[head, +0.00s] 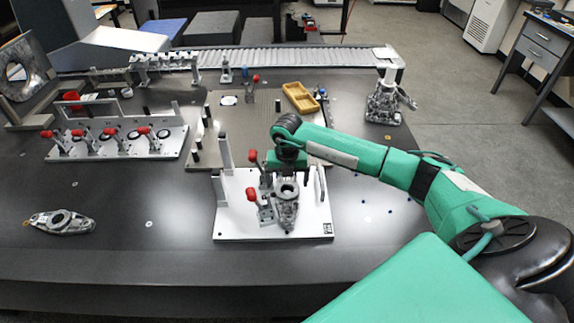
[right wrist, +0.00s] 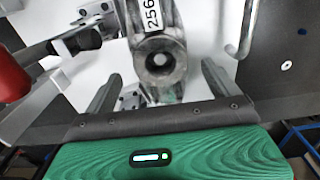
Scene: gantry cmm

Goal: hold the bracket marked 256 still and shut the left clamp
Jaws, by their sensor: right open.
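The bracket marked 256 (right wrist: 158,45) is a grey metal part lying on a white fixture plate (head: 232,222). In the head view the bracket (head: 287,212) sits right of the plate's middle. Two red-handled clamps stand at its left: a nearer one (head: 264,208) and a farther one (head: 254,160). Part of one clamp (right wrist: 15,78) shows at the wrist view's left edge; I cannot tell whether either is shut. My right gripper (right wrist: 162,75) is open, its fingers either side of the bracket's round end, with gaps showing. In the head view it (head: 287,167) hangs over the bracket's far end. My left gripper is out of view.
A loose bracket (head: 60,222) lies on the dark table at left. Behind it stands a plate with several red-handled clamps (head: 118,150). A tan board (head: 205,160) with posts and a yellow tray (head: 300,97) lies behind the fixture.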

